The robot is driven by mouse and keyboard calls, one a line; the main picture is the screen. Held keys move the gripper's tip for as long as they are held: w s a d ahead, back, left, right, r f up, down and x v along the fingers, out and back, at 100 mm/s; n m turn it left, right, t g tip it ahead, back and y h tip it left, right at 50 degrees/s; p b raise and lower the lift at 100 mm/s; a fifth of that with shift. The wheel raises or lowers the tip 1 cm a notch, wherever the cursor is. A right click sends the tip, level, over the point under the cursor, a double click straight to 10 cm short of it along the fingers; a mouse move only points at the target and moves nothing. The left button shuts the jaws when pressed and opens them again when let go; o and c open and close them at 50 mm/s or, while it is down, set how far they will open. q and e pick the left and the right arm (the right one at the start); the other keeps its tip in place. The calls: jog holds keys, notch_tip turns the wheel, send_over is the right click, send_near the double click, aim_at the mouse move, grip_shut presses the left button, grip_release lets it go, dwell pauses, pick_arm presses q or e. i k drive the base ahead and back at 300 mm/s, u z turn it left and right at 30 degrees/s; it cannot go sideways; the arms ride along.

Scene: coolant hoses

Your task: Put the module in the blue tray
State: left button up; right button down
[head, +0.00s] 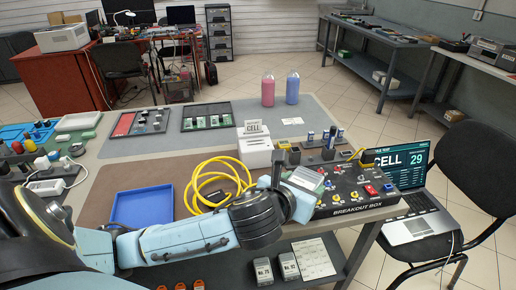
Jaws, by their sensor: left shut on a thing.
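The blue tray (142,207) lies on the bench left of centre, and its floor looks empty. My left arm reaches across the front of the bench to the right. My left gripper (288,182) is at the left end of the breakout box (358,210) and is shut on a pale grey module (306,178) with a greenish face. The wrist hides part of the grip, and I cannot tell whether the module still touches the box. My right gripper is not in view.
A coiled yellow hose (208,180) lies between the tray and the gripper. A white label printer (255,146) stands behind it. Pink (268,90) and blue (292,88) bottles stand farther back. A laptop (412,200) sits on a chair at the right.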

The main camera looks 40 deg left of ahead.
aim_at(141, 209)
jog(key=k, duration=0.55)
jog(key=u, duration=1.1)
jog(key=i, duration=0.75)
jog(key=u, duration=1.05)
jog(key=i, duration=0.25)
jog(key=u, duration=0.1)
